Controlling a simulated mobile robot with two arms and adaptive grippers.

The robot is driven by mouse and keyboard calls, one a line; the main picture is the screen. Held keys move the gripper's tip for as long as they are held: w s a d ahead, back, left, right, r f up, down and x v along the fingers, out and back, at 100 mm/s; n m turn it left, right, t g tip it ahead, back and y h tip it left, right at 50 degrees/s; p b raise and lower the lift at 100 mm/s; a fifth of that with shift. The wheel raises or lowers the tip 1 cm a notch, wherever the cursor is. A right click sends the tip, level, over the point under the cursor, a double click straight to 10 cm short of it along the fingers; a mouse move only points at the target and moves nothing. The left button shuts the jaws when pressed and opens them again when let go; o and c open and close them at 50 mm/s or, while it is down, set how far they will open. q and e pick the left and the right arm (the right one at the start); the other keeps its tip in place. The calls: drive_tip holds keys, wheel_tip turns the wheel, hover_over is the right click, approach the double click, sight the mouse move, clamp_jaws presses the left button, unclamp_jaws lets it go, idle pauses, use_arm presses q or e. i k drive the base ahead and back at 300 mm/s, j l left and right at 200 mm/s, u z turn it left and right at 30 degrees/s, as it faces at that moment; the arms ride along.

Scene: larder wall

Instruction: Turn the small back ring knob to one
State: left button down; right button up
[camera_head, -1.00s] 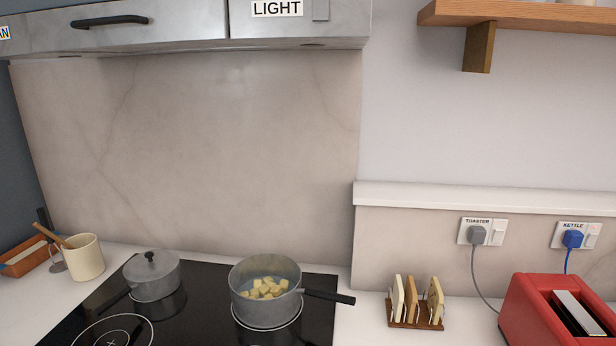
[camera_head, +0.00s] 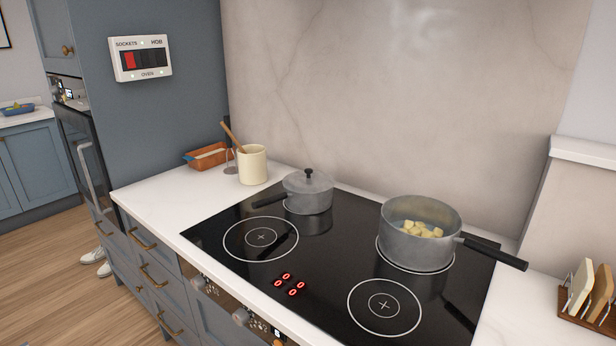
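The black glass hob (camera_head: 340,255) is set in the white worktop. A lidded grey pot (camera_head: 307,194) stands on its back left ring. A larger open saucepan (camera_head: 420,235) with pale chunks in it stands on the back right ring. The front left ring (camera_head: 261,238) and front right ring (camera_head: 384,305) are bare. A red display (camera_head: 290,284) on the glass shows several zeros. Control knobs (camera_head: 241,317) sit on the front panel below the hob edge, seen steeply from above; their markings are too small to read. Neither gripper is in view.
A wall panel (camera_head: 141,59) labelled SOCKETS, HOB and OVEN has one red switch among dark ones. A utensil pot (camera_head: 253,165) and an orange dish (camera_head: 207,156) stand left of the hob. A toast rack (camera_head: 590,296) is at the right. Drawers with handles are below.

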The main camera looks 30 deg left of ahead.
sight(198, 282)
drive_tip(key=u, duration=1.7)
